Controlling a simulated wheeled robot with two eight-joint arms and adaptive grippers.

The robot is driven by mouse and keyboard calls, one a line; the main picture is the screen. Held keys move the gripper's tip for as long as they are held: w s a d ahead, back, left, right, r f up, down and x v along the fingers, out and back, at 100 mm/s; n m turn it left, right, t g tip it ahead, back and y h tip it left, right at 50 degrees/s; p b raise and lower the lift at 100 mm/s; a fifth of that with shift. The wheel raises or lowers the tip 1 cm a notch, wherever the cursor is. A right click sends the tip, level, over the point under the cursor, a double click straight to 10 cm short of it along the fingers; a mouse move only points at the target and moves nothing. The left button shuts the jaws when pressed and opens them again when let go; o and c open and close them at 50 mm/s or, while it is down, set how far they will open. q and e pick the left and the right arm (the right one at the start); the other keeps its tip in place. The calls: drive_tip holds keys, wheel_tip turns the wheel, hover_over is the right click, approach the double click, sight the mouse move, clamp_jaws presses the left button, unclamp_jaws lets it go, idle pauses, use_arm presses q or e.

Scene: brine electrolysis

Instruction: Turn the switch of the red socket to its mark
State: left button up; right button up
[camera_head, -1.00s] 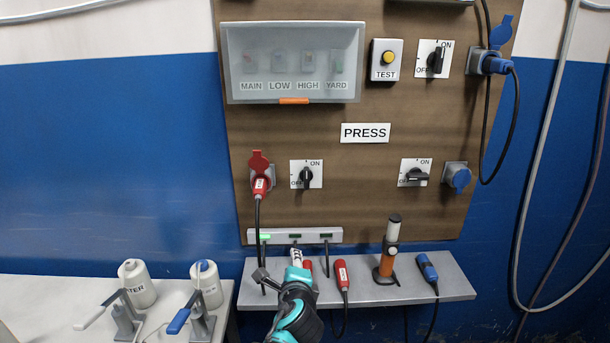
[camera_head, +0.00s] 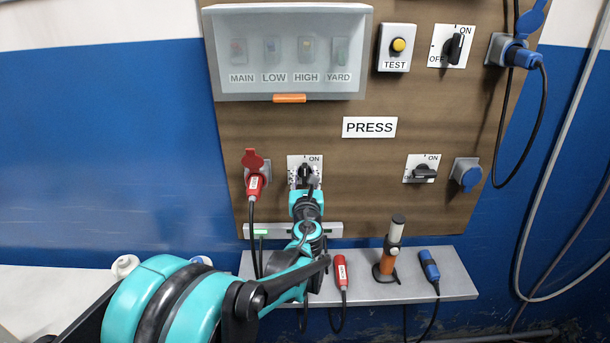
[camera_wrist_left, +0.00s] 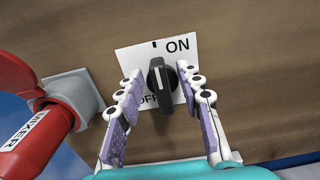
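The red socket's switch (camera_head: 305,170) is a black knob on a white ON/OFF plate on the brown board. In the left wrist view the knob (camera_wrist_left: 161,82) stands nearly upright, its upper end below a short black tick beside ON. My left gripper (camera_head: 304,182) is in front of it and partly covers it in the head view. In the wrist view its fingers (camera_wrist_left: 164,76) are spread, one on each side of the knob, with gaps. The red socket (camera_head: 255,177), with a red plug labelled MIXER in the wrist view (camera_wrist_left: 32,130), is left of the switch. My right gripper is not in view.
A clear-covered box (camera_head: 290,55) is above. Another switch (camera_head: 424,170) and a blue socket (camera_head: 466,175) are at right.

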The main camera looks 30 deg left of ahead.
use_arm(q)
drive_tip(key=shift+r, duration=0.1)
clamp_jaws()
drive_tip(key=shift+a+n, duration=0.1)
drive_tip(key=shift+n, duration=0.3)
drive_tip(key=n, duration=0.2)
drive_tip(key=n+b, duration=0.1)
drive_tip(key=n, duration=0.2)
drive_tip(key=a+n, duration=0.1)
drive_tip(key=n, duration=0.2)
drive_tip(key=shift+s+f+b, duration=0.35)
drive_tip(key=shift+b, duration=0.05)
drive_tip(key=n, duration=0.3)
drive_tip(key=n+b, duration=0.1)
drive_tip(key=n, duration=0.1)
drive_tip(key=shift+s+a+f, duration=0.1)
drive_tip(key=shift+a+f, duration=0.05)
drive_tip(key=shift+f, duration=0.1)
drive_tip(key=n, duration=0.4)
drive_tip(key=shift+f+b, duration=0.3)
drive_tip(key=shift+n, duration=0.3)
